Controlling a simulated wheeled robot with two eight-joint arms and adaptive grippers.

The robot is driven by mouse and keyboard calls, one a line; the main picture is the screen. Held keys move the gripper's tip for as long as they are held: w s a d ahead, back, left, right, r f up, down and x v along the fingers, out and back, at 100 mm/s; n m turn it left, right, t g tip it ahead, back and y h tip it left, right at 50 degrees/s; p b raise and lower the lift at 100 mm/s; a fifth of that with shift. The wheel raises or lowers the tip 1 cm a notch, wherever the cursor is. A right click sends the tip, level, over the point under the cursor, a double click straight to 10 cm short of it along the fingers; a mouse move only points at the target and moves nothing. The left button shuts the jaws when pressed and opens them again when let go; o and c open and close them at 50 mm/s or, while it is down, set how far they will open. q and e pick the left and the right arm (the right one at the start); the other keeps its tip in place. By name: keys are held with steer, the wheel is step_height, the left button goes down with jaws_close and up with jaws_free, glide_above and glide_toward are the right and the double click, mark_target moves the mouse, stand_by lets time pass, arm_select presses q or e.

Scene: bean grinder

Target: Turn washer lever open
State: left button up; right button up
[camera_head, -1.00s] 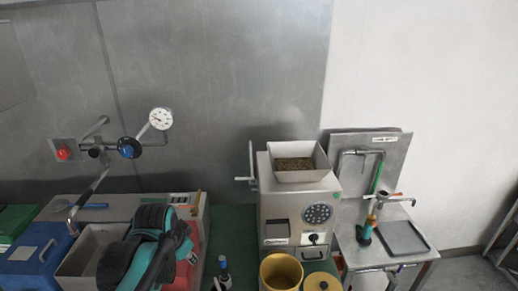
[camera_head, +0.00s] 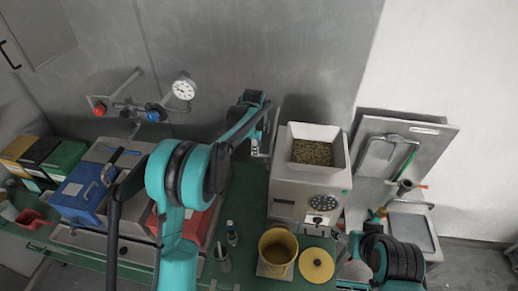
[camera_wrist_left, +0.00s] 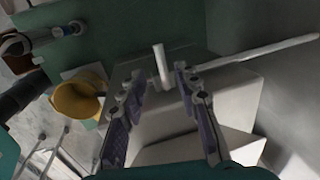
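A bent pipe tap with a green tube (camera_head: 408,160) stands at the small metal sink on the right. An orange-red lever (camera_head: 418,185) shows beside the upright fitting at this sink; its exact set is too small to tell. My left gripper (camera_wrist_left: 159,78) is open, its fingers apart at the grinder's side. In the left wrist view the grinder's crank rod (camera_wrist_left: 262,51) and its pale upright handle (camera_wrist_left: 160,62) show by the fingertips; I cannot tell if they touch.
The grinder (camera_head: 296,192) with a bean-filled hopper (camera_head: 338,139) stands mid-right. A yellow container (camera_head: 265,250), a yellow lid (camera_head: 316,265) and small bottles stand before it. A wall valve with a gauge (camera_head: 184,88) is at the left. Bins stand at the far left.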

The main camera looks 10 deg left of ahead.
arm_select(q)
steer(key=f, duration=0.2)
steer(key=w+f, duration=0.1)
steer(key=shift+w+d+f, duration=0.1)
steer(key=shift+d+f, duration=0.05)
steer(key=shift+f, duration=0.4)
jaws_close()
